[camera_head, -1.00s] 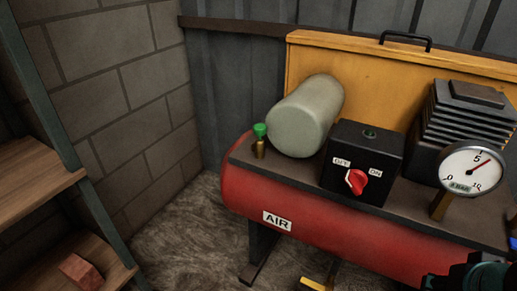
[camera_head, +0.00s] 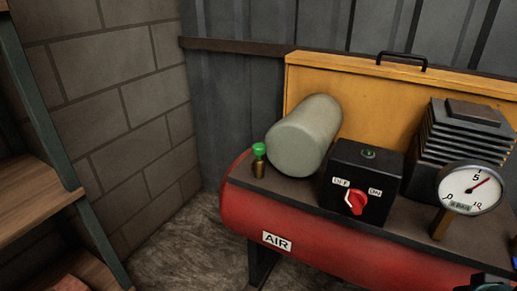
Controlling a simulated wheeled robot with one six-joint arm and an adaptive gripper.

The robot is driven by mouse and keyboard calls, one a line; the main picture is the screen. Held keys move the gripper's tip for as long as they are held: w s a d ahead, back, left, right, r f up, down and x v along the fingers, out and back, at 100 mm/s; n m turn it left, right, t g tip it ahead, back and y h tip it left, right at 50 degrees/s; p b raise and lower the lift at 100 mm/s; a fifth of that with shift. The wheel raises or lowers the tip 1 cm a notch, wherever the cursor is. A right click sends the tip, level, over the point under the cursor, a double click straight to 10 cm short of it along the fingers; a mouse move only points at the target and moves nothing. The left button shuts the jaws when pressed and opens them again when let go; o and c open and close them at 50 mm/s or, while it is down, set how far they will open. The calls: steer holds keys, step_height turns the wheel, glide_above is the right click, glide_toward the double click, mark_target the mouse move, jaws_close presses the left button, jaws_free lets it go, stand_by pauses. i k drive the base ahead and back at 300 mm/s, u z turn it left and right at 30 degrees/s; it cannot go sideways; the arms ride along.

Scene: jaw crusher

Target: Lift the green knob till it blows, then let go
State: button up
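The green knob (camera_head: 259,149) sits on top of a short brass valve (camera_head: 258,168) at the left end of the compressor's dark top plate. It stands upright beside a grey-green cylinder (camera_head: 304,134). Nothing touches the knob. My gripper's fingers do not show. Only a dark part of my arm shows at the bottom right corner, far from the knob.
The red air tank (camera_head: 330,240) carries a black switch box with a red rotary switch (camera_head: 356,203), a pressure gauge (camera_head: 470,188) with its needle past 5, and a finned block (camera_head: 466,140). A yellow panel (camera_head: 370,90) stands behind. A wooden shelf (camera_head: 32,200) is at left.

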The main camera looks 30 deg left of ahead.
mark_target(258, 150)
steer(key=k, duration=1)
steer(key=u, duration=1.65)
steer(key=i, duration=1.2)
steer(key=z, duration=1.65)
